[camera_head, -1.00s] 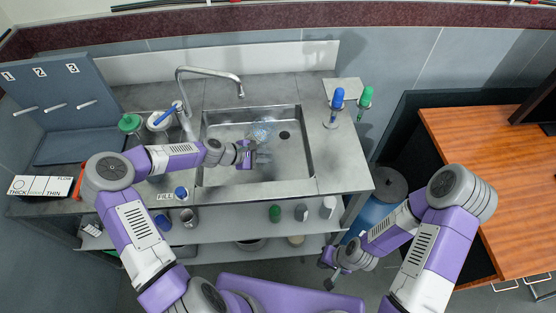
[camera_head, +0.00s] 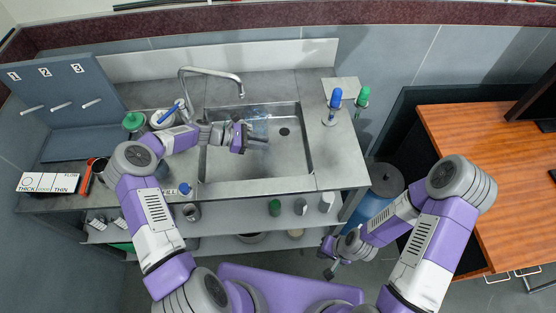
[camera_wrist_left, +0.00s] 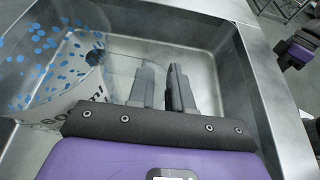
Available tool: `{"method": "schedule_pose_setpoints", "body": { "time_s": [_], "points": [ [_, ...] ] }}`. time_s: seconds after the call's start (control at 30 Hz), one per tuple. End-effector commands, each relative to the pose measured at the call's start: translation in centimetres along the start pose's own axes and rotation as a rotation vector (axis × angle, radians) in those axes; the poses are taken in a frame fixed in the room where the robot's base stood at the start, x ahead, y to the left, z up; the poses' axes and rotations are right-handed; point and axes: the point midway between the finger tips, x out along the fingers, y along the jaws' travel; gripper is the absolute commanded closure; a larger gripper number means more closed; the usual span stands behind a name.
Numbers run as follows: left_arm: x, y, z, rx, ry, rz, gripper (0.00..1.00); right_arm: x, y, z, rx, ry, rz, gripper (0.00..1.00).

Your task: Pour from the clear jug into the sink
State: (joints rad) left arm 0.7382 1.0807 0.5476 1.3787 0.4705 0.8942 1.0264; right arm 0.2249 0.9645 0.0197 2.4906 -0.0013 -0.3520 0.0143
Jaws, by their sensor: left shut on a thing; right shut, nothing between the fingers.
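The clear jug (camera_wrist_left: 75,75) shows at the upper left of the left wrist view, see-through, with millilitre markings and many blue specks on or around it. Whether the specks are inside or falling is unclear. In the head view the jug is barely visible beyond my left gripper (camera_head: 257,141), which is over the sink (camera_head: 285,168). In the wrist view the left fingers (camera_wrist_left: 165,92) are close together, shut on the jug, though the grasped part is hard to make out. My right gripper (camera_head: 328,260) is shut and empty, low in front of the counter.
A curved faucet (camera_head: 212,74) rises behind the sink. A green-lidded jar (camera_head: 134,122) stands to its left, and blue (camera_head: 335,97) and green (camera_head: 362,95) topped items to its right. A shelf with small bottles is below. A wooden desk (camera_head: 485,175) is at right.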

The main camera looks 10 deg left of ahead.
Motion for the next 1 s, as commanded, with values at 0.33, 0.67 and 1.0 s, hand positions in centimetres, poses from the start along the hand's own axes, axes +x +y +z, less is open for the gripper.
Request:
{"method": "schedule_pose_setpoints", "body": {
  "time_s": [0.33, 0.67, 1.0],
  "points": [
    [-1.5, 0.1, 3.8, -0.001, -0.002, -0.001, 1.00, -2.8, -1.1, 0.1, 0.000, 0.000, 0.000, 1.00],
    [-2.3, 0.1, 5.6, -0.003, -0.003, -0.001, 1.00, -4.1, -1.6, 0.2, 0.000, 0.000, 0.000, 1.00],
    [-2.5, -0.5, 5.2, -0.013, -0.004, 0.019, 1.00, -4.0, -1.5, 0.2, 0.000, 0.000, 0.000, 1.00]
  ]
}}
